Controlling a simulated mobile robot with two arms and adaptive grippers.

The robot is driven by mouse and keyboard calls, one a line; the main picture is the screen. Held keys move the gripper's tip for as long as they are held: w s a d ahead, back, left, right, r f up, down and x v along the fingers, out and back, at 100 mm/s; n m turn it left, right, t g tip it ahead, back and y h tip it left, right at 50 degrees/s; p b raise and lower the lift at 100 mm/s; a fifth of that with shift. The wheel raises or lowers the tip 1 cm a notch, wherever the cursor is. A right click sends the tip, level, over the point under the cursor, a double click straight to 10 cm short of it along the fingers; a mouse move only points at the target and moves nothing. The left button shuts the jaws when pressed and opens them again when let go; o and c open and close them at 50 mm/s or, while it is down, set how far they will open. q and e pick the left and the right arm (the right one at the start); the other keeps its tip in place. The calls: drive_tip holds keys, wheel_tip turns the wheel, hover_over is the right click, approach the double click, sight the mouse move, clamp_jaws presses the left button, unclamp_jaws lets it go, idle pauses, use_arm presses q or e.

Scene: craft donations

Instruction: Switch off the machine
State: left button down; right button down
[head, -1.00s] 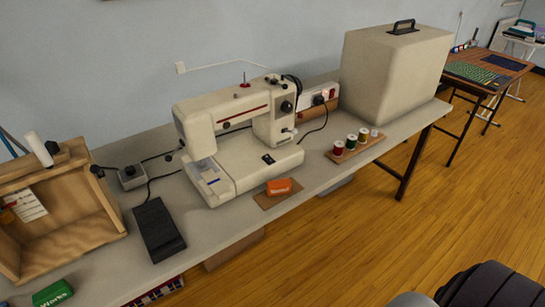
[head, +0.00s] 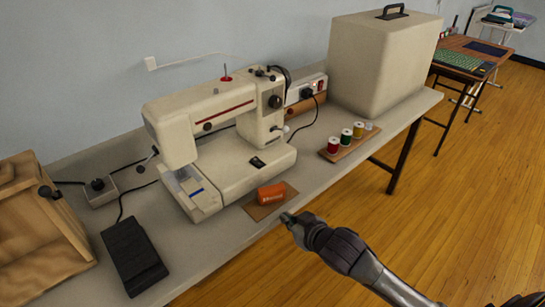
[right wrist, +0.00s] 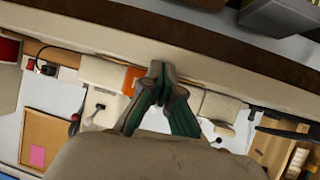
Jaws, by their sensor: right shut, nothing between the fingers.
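The cream sewing machine (head: 230,150) stands on the long grey table. A small black switch-like part (head: 257,162) is on the front of its base; its position is too small to read. A white power outlet box (head: 305,92) with a black plug and a red spot is behind the machine. My right gripper (head: 287,218) is shut and empty, by the table's front edge, in front of the machine and apart from it. In the right wrist view, its fingertips (right wrist: 158,70) are together near the table edge. My left gripper is not in view.
An orange item (head: 271,194) lies on a brown mat between my right gripper and the machine. A black foot pedal (head: 133,256) and small grey box (head: 100,191) are left. Thread spools (head: 346,138) and a large cream case (head: 385,65) are right.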

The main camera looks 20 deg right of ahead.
drive_tip(key=w+d+r+t+y, duration=0.1)
drive_tip(key=w+r, duration=0.2)
drive_tip(key=r, duration=0.3)
drive_tip(key=w+d+r+n+t+y, duration=0.1)
drive_tip(key=w+r+t+y, duration=0.1)
drive_tip(key=w+r, duration=0.2)
wheel_tip(320, 180, up, 3)
drive_tip(key=shift+r+n+t, duration=0.1)
drive_tip(key=shift+n+t, duration=0.2)
drive_tip(key=shift+w, duration=0.1)
drive_tip(key=shift+w, duration=0.15)
hover_over(260, 163)
drive_tip(key=s, duration=0.1)
drive_tip(key=shift+d+f, duration=0.2)
drive_tip(key=shift+f, duration=0.35)
drive_tip(key=f, duration=0.2)
drive_tip(key=shift+w+a+f, duration=0.2)
drive_tip(key=shift+w+f, duration=0.1)
drive_tip(key=shift+f, duration=0.05)
drive_tip(key=shift+w+f, duration=0.1)
drive_tip(key=shift+f, duration=0.7)
